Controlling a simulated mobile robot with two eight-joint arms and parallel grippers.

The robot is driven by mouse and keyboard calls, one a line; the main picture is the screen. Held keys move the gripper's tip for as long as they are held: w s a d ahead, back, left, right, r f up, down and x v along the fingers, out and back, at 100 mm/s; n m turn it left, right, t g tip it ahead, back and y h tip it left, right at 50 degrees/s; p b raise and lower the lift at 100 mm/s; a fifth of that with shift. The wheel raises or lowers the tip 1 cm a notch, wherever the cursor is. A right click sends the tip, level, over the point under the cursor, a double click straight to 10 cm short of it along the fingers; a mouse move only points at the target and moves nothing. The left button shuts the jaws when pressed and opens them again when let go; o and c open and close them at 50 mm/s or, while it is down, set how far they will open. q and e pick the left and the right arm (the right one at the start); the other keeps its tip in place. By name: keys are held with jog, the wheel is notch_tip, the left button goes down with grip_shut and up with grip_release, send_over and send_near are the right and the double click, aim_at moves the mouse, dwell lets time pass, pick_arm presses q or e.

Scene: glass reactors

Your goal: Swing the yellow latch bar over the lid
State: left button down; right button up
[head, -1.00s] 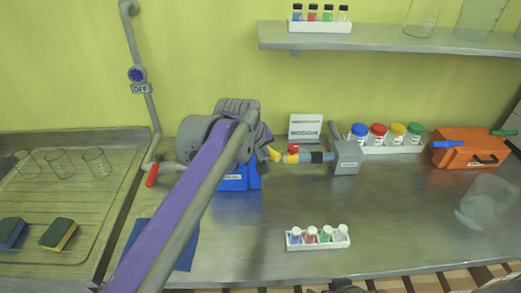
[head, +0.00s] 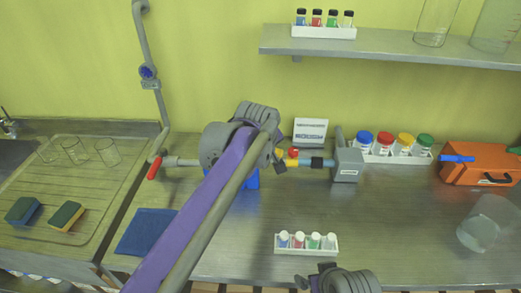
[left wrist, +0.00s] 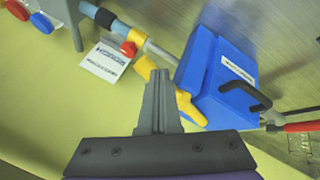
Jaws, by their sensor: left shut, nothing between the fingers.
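The blue reactor box (left wrist: 218,85) with its black handle (left wrist: 245,93) shows in the left wrist view. In the head view the blue box (head: 250,182) is mostly hidden behind my left arm. The yellow latch bar (left wrist: 186,104) runs slantwise along the box's left edge in the left wrist view, partly behind my fingers. My left gripper (left wrist: 160,74) is shut and empty, its tips close beside the yellow bar; I cannot tell whether they touch. My right arm's end (head: 320,277) shows at the bottom of the head view; its fingers are unclear.
A pipe with a red knob (head: 293,153) leads right to a grey unit (head: 347,164). A red-handled valve (head: 155,168) is at left. A white rack of vials (head: 306,248) stands in front, and an orange toolbox (head: 482,165) at right.

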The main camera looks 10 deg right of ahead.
aim_at(277, 150)
jog(key=shift+w+r+p, duration=0.2)
jog(key=shift+r+p, duration=0.1)
jog(key=shift+r, duration=0.35)
pick_arm(q)
jog(key=shift+w+d+p, duration=0.45)
jog(key=shift+w+d, duration=0.6)
jog(key=shift+d, duration=0.15)
pick_arm(e)
jog(key=shift+w+r, duration=0.3)
jog(key=shift+r, duration=0.35)
